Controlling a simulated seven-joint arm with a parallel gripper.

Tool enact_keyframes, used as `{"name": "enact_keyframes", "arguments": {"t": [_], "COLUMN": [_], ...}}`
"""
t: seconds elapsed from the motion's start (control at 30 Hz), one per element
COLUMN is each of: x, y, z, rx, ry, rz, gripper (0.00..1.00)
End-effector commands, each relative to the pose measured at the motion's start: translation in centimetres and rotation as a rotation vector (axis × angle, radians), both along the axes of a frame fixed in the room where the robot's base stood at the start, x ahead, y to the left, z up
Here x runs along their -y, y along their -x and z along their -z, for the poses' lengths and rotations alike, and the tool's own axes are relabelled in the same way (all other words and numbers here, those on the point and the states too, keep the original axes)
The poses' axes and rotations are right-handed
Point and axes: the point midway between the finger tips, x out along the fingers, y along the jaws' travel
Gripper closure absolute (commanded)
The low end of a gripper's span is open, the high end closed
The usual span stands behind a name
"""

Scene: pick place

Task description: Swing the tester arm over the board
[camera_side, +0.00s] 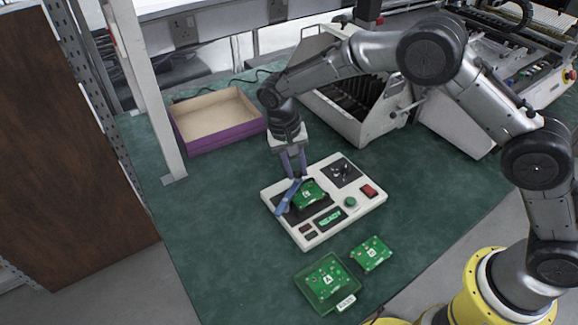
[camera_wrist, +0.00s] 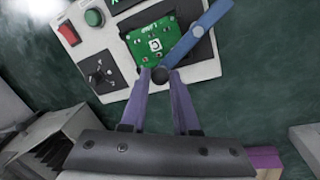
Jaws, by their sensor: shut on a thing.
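The tester (camera_side: 325,212) is a white panel on the green table, with a green circuit board (camera_side: 309,194) in its dark recess. The blue tester arm (camera_side: 288,197) lies at the left of the recess in the side view. In the wrist view the arm (camera_wrist: 198,34) slants across the right edge of the board (camera_wrist: 156,40), with a dark round knob (camera_wrist: 160,75) at its near end. My gripper (camera_side: 294,176) is at the tester's back edge, its purple fingers shut on the knob. The gripper also shows in the wrist view (camera_wrist: 161,85).
Two more green boards lie in front of the tester, one on a green tray (camera_side: 312,299) and one loose (camera_side: 371,253). A purple-sided box (camera_side: 222,138) stands behind left. A white slotted rack (camera_side: 375,125) stands behind right. Green table is clear left of the tester.

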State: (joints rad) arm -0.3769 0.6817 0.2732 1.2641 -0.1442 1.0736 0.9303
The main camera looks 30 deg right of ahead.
Motion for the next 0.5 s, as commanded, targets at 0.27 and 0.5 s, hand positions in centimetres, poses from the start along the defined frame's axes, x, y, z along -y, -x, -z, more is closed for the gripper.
{"name": "enact_keyframes", "arguments": {"t": [0.27,0.5], "x": [0.7,0.9], "y": [1.3,2.3], "z": [-0.2,-0.2], "rx": [0.003,0.004], "ry": [-0.002,-0.001], "rz": [0.244,0.403], "gripper": [1.0,1.0]}}
